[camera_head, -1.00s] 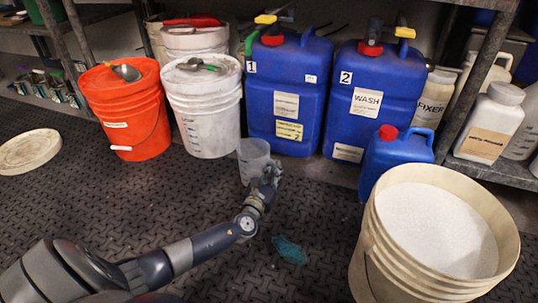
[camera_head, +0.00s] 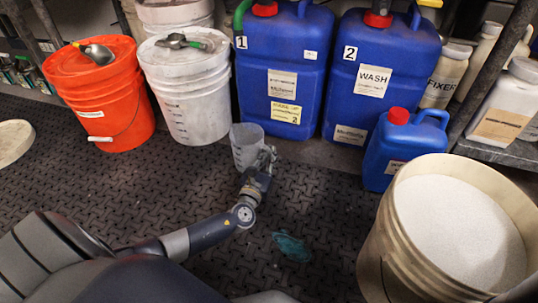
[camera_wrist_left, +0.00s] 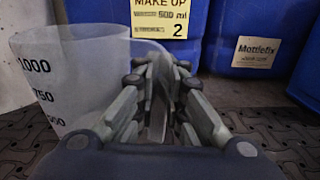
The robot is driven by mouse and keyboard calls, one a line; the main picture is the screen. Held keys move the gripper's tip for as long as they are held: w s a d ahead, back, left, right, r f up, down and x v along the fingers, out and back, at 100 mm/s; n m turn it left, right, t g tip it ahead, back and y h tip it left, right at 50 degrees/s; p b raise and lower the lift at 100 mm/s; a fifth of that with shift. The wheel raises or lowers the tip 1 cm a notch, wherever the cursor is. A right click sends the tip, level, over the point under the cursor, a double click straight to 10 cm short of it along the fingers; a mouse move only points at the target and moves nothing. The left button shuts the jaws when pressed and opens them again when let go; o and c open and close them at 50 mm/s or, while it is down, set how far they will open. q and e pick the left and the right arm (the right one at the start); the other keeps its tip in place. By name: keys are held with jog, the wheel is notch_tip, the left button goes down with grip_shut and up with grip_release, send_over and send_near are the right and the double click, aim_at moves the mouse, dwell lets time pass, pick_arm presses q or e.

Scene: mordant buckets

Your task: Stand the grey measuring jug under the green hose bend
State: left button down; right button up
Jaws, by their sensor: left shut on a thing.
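The grey measuring jug (camera_head: 246,146) is translucent and upright, in front of blue container 1 and right of the white bucket. In the left wrist view the jug (camera_wrist_left: 72,70) fills the left side, with black volume marks. My left gripper (camera_head: 266,160) is at the jug's right side, shut on it. Its fingers (camera_wrist_left: 160,92) close at the jug's right edge; the exact grip point is partly hidden. I cannot tell whether the jug's base touches the floor. A piece of the green hose bend (camera_head: 241,14) shows above container 1's left shoulder, cut by the top edge.
Blue container 1 (camera_head: 283,60) and container 2 (camera_head: 385,70) stand behind the jug. A white bucket (camera_head: 190,90) and orange bucket (camera_head: 108,95) are left. A small blue can (camera_head: 400,150) and a tub of white powder (camera_head: 380,250) are right. A teal scrap (camera_head: 291,246) lies on the mat.

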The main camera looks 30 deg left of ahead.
pick_arm(q)
jog(key=c, duration=1.7)
grip_release()
jog(key=shift+o, duration=0.2)
jog(key=shift+s+r, duration=0.1)
jog(key=shift+s, duration=0.2)
jog(key=p+v, duration=0.5)
jog(key=v, duration=0.6)
jog(key=shift+s, duration=0.2)
jog(key=shift+o, duration=0.5)
jog(key=o, duration=1.6)
jog(key=shift+c, duration=0.2)
